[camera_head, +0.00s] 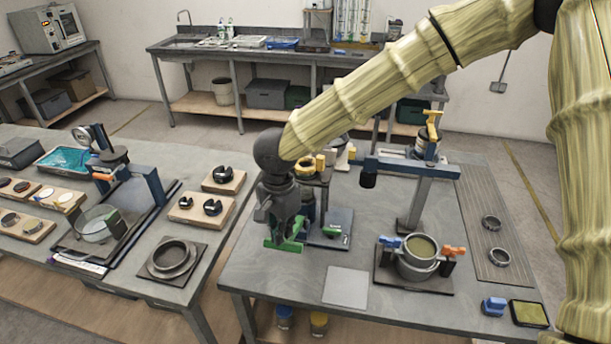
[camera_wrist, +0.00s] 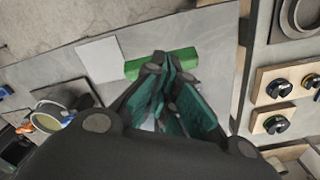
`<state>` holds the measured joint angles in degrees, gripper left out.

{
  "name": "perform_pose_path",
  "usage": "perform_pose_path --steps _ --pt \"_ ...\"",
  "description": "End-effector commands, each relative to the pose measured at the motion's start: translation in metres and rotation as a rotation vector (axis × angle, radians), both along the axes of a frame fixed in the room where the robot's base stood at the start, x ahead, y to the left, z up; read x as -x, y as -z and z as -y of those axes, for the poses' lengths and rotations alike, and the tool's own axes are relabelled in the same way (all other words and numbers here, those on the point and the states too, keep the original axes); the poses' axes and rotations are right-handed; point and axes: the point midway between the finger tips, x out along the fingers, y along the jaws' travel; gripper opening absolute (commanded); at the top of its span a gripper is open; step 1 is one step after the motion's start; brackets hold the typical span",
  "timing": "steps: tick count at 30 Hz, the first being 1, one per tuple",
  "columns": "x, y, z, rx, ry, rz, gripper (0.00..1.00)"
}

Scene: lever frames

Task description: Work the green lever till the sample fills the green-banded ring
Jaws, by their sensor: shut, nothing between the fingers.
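A bright green bar (camera_head: 284,245), which looks like the lever's handle, shows at the lower end of my gripper (camera_head: 285,228). It also shows in the wrist view (camera_wrist: 135,68), crossing just beyond my gripper's dark teal fingertips (camera_wrist: 168,68). The fingers are shut and empty, overlapping the bar in the picture; I cannot tell whether they touch it. A stand on a blue-grey base plate (camera_head: 338,217) is behind my gripper and partly hidden by it. A small green piece (camera_head: 334,231) lies on that plate. I cannot make out the sample or a green-banded ring.
A pale square plate (camera_head: 346,287) lies in front on the table. To the right are a cup with blue and orange clamps (camera_head: 418,250), a tall blue-armed stand (camera_head: 415,195) and two loose rings (camera_head: 495,240). The left table holds black knobs on wooden blocks (camera_head: 203,207).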

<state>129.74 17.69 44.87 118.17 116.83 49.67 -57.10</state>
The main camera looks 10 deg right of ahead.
Motion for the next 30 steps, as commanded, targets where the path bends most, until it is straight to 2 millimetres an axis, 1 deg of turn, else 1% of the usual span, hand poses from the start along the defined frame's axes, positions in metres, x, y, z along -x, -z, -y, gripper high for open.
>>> perform_pose_path --steps 3,30 --pt "0.002 0.008 0.000 0.001 -0.001 -0.002 0.00" --pt "0.008 0.055 -0.002 0.001 0.000 -0.001 0.00"
